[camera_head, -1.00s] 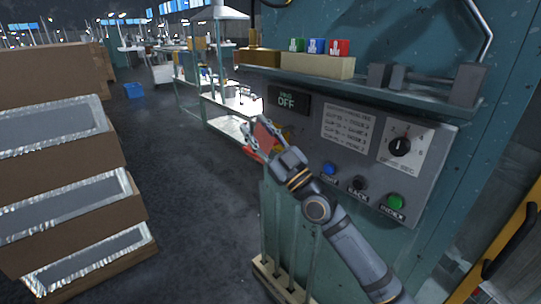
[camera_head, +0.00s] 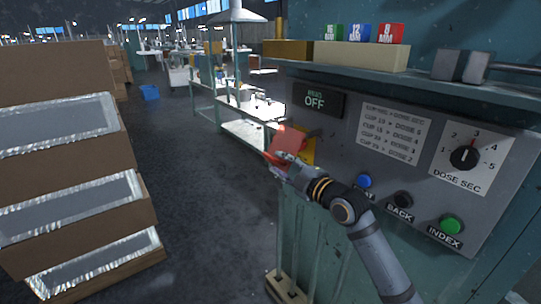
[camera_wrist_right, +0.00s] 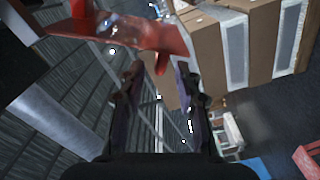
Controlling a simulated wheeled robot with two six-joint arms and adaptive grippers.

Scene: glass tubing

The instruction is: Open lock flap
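The red lock flap (camera_head: 288,139) stands at the left edge of the grey control panel, with a yellow plate (camera_head: 309,153) beside it. My right gripper (camera_head: 275,168) is just below and in front of the flap, partly overlapping it in the head view. In the right wrist view the dark fingers (camera_wrist_right: 162,88) are apart, with a gap between them. The red flap (camera_wrist_right: 130,33) crosses the top of that view, and a small red tip hangs near the gap. Whether a finger touches the flap I cannot tell. My left gripper is not in view.
The panel has a display reading OFF (camera_head: 318,99), a dose dial (camera_head: 464,157) and blue, black and green (camera_head: 452,224) buttons close to my right arm. A shelf above holds coloured blocks. Stacked cardboard boxes (camera_head: 75,165) stand left. Dark floor lies open between.

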